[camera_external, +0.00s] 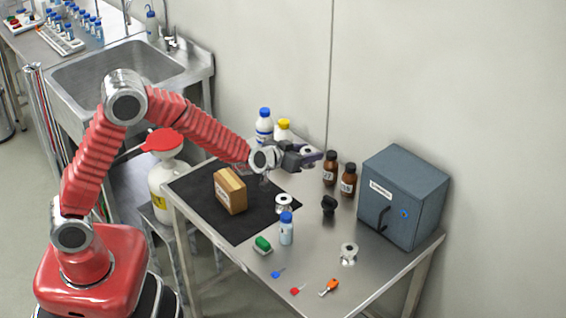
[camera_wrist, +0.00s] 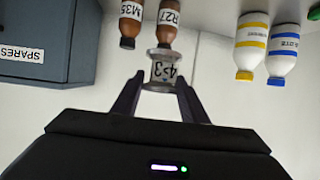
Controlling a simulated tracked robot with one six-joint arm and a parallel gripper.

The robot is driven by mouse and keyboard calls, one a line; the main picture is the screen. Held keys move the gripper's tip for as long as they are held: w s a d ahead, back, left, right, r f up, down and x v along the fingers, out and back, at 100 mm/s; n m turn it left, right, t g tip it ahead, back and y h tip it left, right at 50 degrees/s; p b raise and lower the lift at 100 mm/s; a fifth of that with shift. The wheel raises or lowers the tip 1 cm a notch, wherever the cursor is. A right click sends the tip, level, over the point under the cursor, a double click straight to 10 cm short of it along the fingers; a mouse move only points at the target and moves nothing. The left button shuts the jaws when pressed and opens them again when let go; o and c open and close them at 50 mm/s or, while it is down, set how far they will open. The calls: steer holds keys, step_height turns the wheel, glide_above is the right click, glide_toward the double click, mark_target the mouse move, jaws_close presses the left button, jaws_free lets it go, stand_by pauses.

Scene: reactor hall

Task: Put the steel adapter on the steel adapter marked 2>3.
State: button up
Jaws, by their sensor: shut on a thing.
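My gripper (camera_external: 314,158) is shut on a steel adapter (camera_external: 306,150), in the air above the back part of the bench. In the wrist view the held adapter (camera_wrist: 161,70) carries a label that reads 4>3 and sits between the fingertips (camera_wrist: 160,84). A second steel adapter (camera_external: 284,204) stands at the right edge of the black mat, below and left of my gripper. A third steel adapter (camera_external: 348,254) stands on the bare bench at the front right. Their markings are too small to read, so I cannot tell which is 2>3.
A cardboard box (camera_external: 230,191) stands on the black mat (camera_external: 190,186). A blue-capped bottle (camera_external: 286,229) stands just in front of the second adapter. A black knob-like object (camera_external: 329,205), two brown bottles (camera_external: 348,180) and a grey cabinet (camera_external: 405,195) are at the right.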

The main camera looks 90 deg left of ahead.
steer(key=s+d+r, duration=0.3)
steer(key=d, duration=0.4)
steer(key=n+g+y, duration=0.1)
glide_above(284, 199)
steer(key=shift+f, duration=0.6)
steer(key=shift+f, duration=3.15)
steer(key=shift+f, duration=1.85)
